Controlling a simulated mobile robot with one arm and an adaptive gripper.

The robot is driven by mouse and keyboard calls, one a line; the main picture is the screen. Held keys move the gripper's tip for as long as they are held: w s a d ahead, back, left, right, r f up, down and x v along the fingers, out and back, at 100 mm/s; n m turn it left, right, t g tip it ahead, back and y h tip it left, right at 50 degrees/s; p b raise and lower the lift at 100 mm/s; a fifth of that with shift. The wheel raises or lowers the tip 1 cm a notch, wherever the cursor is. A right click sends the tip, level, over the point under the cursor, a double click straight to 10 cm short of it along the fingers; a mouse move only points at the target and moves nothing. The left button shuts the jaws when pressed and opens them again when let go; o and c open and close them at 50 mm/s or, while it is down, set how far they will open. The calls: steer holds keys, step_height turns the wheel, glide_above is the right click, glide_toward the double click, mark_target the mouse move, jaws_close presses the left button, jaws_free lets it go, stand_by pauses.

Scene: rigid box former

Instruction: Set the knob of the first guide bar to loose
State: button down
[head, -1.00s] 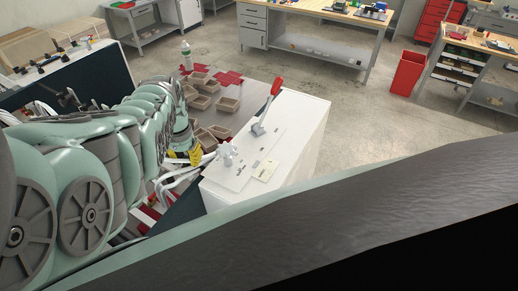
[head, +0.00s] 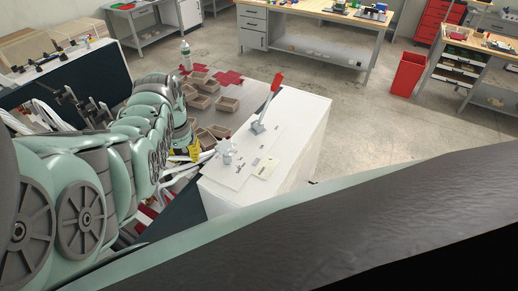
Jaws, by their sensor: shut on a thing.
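My arm reaches from the lower left toward the machine beside the white cabinet, and its far end goes down near some yellow parts (head: 194,151). My gripper's fingers are hidden behind the arm, so what they hold does not show. The guide bars and the first bar's knob cannot be made out. Pale curved parts (head: 183,177) of the machine show just past the arm, partly covered by it.
A white cabinet (head: 290,150) carries a lever with a red handle (head: 277,81). Several brown boxes (head: 228,104) lie on the grey surface behind, near a bottle (head: 186,55). A red bin (head: 408,73) stands at the right. Open floor lies between cabinet and workbenches.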

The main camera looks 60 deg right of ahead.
mark_target(185, 156)
steer(key=shift+a+f, duration=0.1)
steer(key=shift+a, duration=0.05)
stand_by(0.5)
steer(key=c, duration=0.6)
jaws_free()
steer(key=shift+c, duration=0.2)
steer(key=shift+r, duration=0.2)
steer(key=shift+r, duration=3.6)
